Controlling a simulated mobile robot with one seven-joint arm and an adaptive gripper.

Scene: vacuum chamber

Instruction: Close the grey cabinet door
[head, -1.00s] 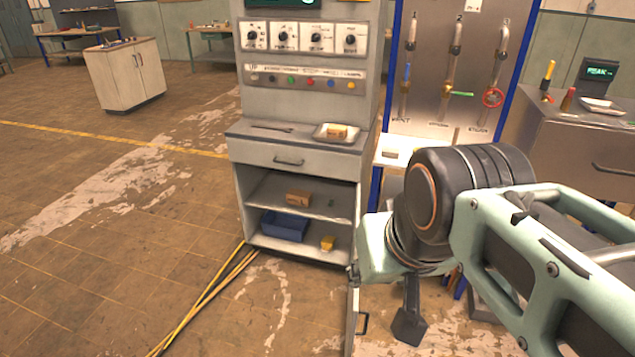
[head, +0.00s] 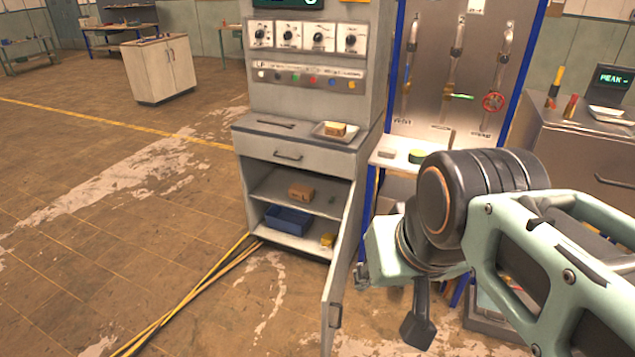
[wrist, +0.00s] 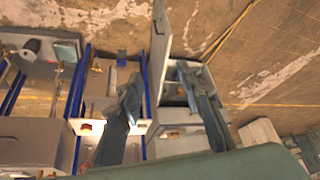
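The grey cabinet (head: 293,150) stands in the middle of the head view with its lower compartment open. Its door (head: 341,255) hangs open on the right side, swung out toward me, with a dark handle (head: 336,315) on it. My gripper (head: 388,300) is just right of the door, on its outer side, partly hidden by my arm. In the wrist view the two fingers (wrist: 161,82) are spread wide, and the door (wrist: 160,45) appears edge-on between them in the picture. I cannot tell whether a finger touches the door.
Inside the cabinet are a blue bin (head: 287,219), a brown box (head: 300,192) and a yellow item (head: 327,240). A valve panel (head: 465,75) and a metal cabinet (head: 575,150) stand to the right. Cables (head: 195,297) lie on the floor; the floor left is clear.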

